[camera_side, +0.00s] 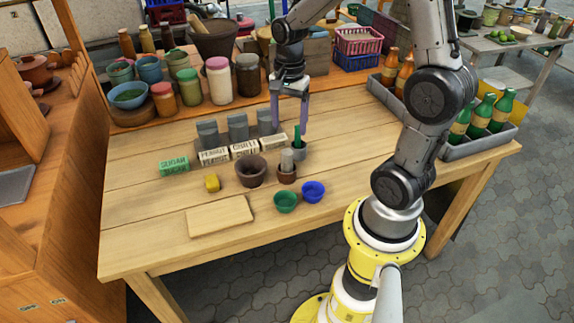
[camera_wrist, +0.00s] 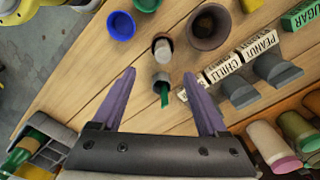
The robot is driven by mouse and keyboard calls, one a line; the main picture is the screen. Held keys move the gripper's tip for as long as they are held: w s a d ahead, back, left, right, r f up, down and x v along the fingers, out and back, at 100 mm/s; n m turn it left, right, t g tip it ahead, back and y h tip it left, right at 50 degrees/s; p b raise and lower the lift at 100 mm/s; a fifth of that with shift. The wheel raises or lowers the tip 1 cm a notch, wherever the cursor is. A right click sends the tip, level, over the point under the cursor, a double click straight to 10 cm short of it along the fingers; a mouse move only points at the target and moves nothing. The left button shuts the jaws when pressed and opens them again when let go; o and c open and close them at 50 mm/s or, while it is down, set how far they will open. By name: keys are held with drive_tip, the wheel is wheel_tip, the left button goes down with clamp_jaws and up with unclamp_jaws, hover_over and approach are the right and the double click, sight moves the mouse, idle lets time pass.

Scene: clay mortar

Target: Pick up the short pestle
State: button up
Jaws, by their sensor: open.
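My gripper (camera_side: 289,129) is open, its purple fingers pointing down above the table, near a small grey cup (camera_side: 300,153) holding a green stick (camera_side: 297,136). A pale grey, stubby cylinder, which looks like the short pestle (camera_side: 287,160), stands upright in a small brown pot (camera_side: 287,176) just in front of that cup. In the wrist view, the pestle (camera_wrist: 162,49) is beyond the fingertips of my gripper (camera_wrist: 159,73), and the grey cup (camera_wrist: 161,78) shows between the fingers. Nothing is held. The dark clay mortar (camera_side: 251,172) stands left of the brown pot.
Green (camera_side: 286,202) and blue (camera_side: 313,192) bowls stand in front. A row of label blocks (camera_side: 245,149) and grey holders (camera_side: 238,127) lies behind the mortar. A yellow piece (camera_side: 212,183) and a board (camera_side: 219,215) are at left. The table's right half is mostly clear.

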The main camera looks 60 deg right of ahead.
sight(287, 152)
wheel_tip(287, 152, down, 7)
drive_tip(key=shift+a+r, duration=0.1)
drive_tip(key=shift+w+f, duration=0.15)
drive_tip(key=shift+f, duration=1.3)
drive_tip(key=shift+w+f, duration=0.1)
drive_tip(key=shift+f, duration=1.35)
clamp_jaws()
